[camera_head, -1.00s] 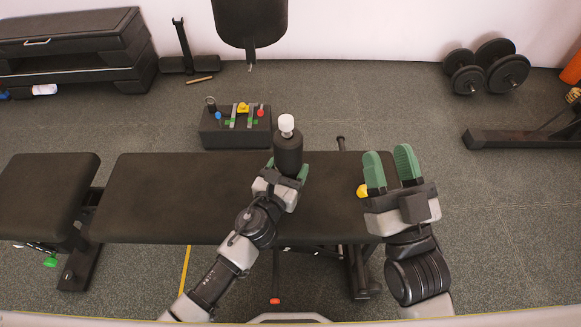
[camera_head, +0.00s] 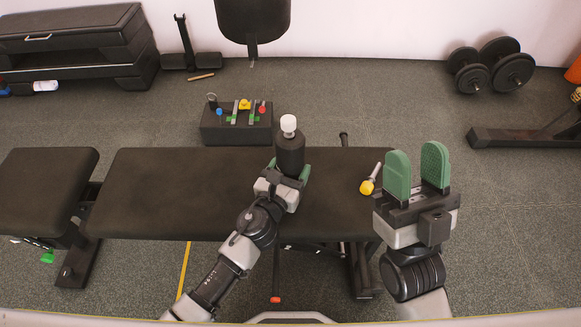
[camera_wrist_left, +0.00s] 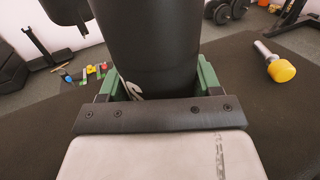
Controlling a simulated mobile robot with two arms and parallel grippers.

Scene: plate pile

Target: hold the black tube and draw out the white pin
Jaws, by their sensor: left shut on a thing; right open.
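The black tube (camera_head: 290,157) stands upright above the bench, with the round white head of the white pin (camera_head: 288,123) showing at its top. My left gripper (camera_head: 290,176) is shut around the tube's lower part. In the left wrist view the black tube (camera_wrist_left: 148,45) fills the space between the green fingers, and the pin is out of that picture. My right gripper (camera_head: 417,170) is open and empty, to the right of the tube and apart from it, with its green fingers pointing away from me.
A yellow-headed pin with a metal shaft (camera_head: 367,186) lies on the black bench (camera_head: 170,190), left of my right gripper. A dark box (camera_head: 237,132) with several coloured pieces stands behind the bench. Dumbbells (camera_head: 500,66) stand at the back right.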

